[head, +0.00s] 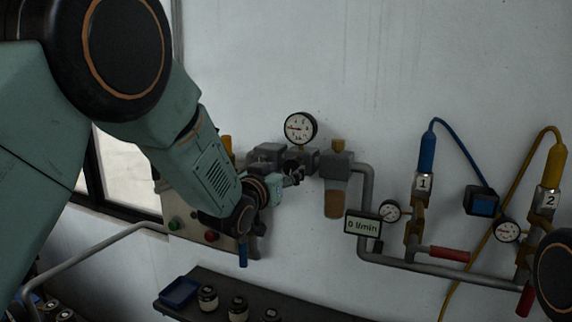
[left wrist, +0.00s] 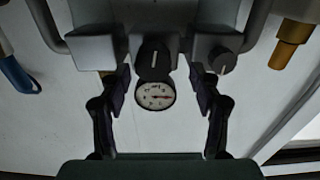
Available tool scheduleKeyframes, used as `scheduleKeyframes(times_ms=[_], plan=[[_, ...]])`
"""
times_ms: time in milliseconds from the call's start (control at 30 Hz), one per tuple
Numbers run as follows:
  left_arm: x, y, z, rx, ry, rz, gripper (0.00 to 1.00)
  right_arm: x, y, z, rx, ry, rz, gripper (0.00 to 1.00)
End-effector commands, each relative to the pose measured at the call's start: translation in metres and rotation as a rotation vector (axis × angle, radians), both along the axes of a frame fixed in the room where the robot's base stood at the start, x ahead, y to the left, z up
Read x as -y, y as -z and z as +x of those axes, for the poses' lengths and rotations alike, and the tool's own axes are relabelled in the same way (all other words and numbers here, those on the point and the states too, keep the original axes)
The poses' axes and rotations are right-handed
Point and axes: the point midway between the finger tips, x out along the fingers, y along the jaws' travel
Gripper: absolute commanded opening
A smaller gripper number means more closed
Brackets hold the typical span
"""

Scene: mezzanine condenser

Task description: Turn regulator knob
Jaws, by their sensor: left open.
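The regulator is a dark grey block (head: 312,158) on the wall pipe, with a round white gauge (head: 300,128) above it. In the left wrist view, a dark knob (left wrist: 153,62) with a pale mark sits beside the same gauge (left wrist: 155,93). A second, smaller dark knob (left wrist: 222,60) is on the block to its right. My left gripper (head: 298,176) is in front of the regulator and partly hides it. In the left wrist view its open fingers (left wrist: 158,78) stand on either side of the dark knob, apart from it. Contact cannot be seen. My right gripper is out of view.
A brown-bowled filter (head: 334,200) and a 0 l/min display (head: 362,225) are right of the regulator. Blue (head: 427,152) and yellow (head: 555,166) fittings stand farther right along the pipe. A dark shelf (head: 200,277) with jars and a blue tray (head: 179,292) is below.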

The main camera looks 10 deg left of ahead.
Motion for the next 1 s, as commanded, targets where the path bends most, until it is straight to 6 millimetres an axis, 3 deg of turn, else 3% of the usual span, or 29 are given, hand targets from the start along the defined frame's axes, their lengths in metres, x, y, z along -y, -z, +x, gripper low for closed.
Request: scheduleKeyframes(times_ms=[200,567,1000], plan=[[0.002,-0.001,0.019,-0.001,0.000,0.000,0.63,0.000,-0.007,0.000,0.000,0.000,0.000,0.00],[0.003,0.000,0.023,-0.001,0.000,0.000,0.63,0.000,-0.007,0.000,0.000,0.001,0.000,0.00],[0.003,0.000,0.022,0.000,0.001,0.002,0.28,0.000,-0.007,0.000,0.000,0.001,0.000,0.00]])
